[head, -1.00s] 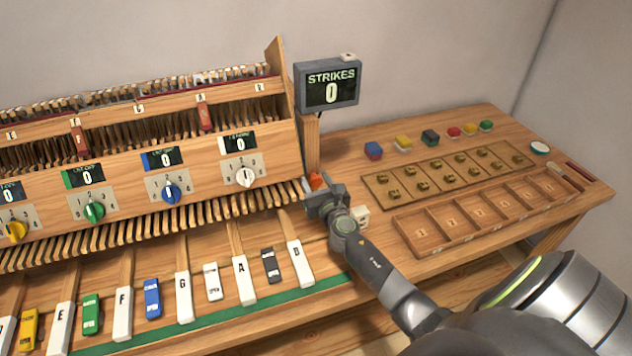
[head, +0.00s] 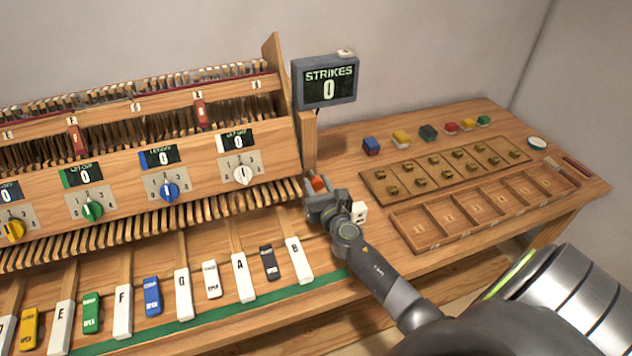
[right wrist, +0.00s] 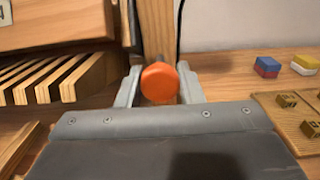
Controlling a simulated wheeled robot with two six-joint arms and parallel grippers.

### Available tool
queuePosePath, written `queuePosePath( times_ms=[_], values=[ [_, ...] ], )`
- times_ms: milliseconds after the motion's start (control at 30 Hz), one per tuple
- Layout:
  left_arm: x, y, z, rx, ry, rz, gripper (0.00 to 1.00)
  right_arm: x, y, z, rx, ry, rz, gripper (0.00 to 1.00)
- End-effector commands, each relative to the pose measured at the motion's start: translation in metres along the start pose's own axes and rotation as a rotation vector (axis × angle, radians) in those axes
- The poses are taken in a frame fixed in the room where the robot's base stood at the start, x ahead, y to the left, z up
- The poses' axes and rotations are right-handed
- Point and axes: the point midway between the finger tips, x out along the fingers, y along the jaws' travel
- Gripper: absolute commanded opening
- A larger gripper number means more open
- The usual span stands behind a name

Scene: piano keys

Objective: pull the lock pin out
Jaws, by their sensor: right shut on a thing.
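The lock pin (head: 318,183) shows as an orange round knob at the right end of the piano action, by the foot of the display post. In the right wrist view the orange knob (right wrist: 160,83) sits between the two grey fingers, with a short dark shaft behind it. My right gripper (head: 316,194) is shut on the pin. The pin's far end is hidden, so I cannot tell how deep it sits. My left gripper is not in view.
The strikes display (head: 328,80) reads 0 on its wooden post (head: 308,140). A white block (head: 359,212) stands just right of the gripper. An empty compartment tray (head: 440,228), a board with brass pieces (head: 380,186) and several coloured blocks lie to the right. Lettered keys (head: 299,262) lie in front.

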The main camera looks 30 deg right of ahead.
Motion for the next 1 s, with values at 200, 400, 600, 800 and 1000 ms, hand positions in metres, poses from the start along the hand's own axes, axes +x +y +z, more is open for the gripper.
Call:
queuePosePath(
  times_ms=[200,400,600,800,1000],
  values=[
    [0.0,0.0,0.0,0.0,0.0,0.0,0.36,-0.002,0.0,-0.004,0.001,0.007,-0.001,0.54],
    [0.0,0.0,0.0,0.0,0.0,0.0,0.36,-0.001,0.0,-0.003,0.001,0.005,-0.001,0.54],
    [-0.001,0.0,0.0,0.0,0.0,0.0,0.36,-0.009,0.0,-0.003,0.001,0.005,0.0,0.54],
    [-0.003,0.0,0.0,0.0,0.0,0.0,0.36,-0.044,-0.001,-0.004,0.003,0.007,-0.001,0.54],
    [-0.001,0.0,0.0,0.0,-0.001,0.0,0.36,-0.087,-0.001,-0.004,0.003,0.006,-0.001,0.54]
  ],
)
